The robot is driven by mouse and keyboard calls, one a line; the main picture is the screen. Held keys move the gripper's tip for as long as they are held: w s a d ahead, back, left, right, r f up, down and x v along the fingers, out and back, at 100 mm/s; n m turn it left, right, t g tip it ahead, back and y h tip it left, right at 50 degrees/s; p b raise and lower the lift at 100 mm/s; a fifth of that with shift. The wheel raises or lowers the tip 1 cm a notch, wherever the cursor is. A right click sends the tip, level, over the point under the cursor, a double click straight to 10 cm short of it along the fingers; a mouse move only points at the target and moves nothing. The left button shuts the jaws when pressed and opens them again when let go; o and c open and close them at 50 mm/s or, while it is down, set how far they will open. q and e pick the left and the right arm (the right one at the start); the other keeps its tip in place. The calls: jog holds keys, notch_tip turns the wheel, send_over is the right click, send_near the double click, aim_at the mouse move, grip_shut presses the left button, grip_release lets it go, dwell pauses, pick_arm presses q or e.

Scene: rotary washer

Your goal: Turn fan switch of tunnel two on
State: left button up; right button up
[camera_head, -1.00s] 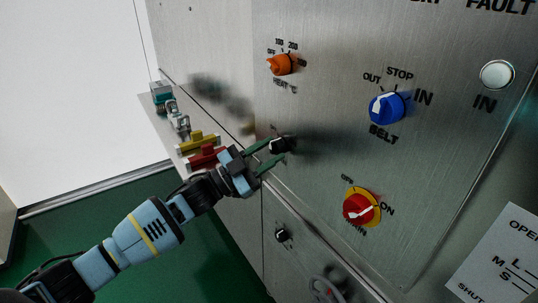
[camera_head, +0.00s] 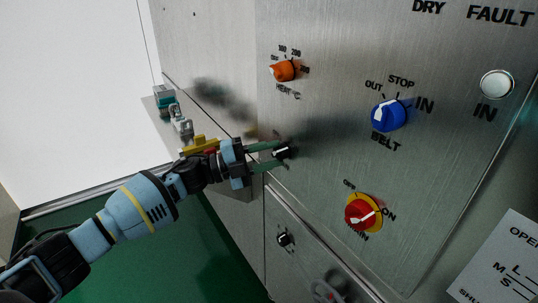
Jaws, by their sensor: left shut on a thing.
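My left gripper (camera_head: 275,153) reaches in from the left, its green fingers closed around a small black knob (camera_head: 283,152) on the metal panel (camera_head: 330,100). The fingers hide much of the knob and its label, so I cannot read whether it is the fan switch or which way it points. My right gripper is not in view.
An orange heat knob (camera_head: 284,71) is above the held knob. A blue belt knob (camera_head: 388,115) and a red knob on a yellow plate (camera_head: 363,212) are to the right. Another small black knob (camera_head: 284,239) is below. Coloured fittings (camera_head: 199,145) stick out behind my gripper.

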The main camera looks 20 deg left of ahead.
pick_arm(q)
jog(key=shift+m, duration=0.5)
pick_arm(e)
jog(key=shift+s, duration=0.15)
pick_arm(q)
jog(key=o, duration=0.8)
jog(key=shift+o, duration=0.9)
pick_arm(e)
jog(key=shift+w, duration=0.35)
pick_arm(q)
jog(key=b+v, duration=0.1)
jog(key=v, duration=0.6)
jog(key=shift+s+a, duration=0.15)
jog(key=shift+a, duration=0.2)
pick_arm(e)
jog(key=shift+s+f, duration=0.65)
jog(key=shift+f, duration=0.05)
pick_arm(q)
jog(key=shift+r, duration=0.1)
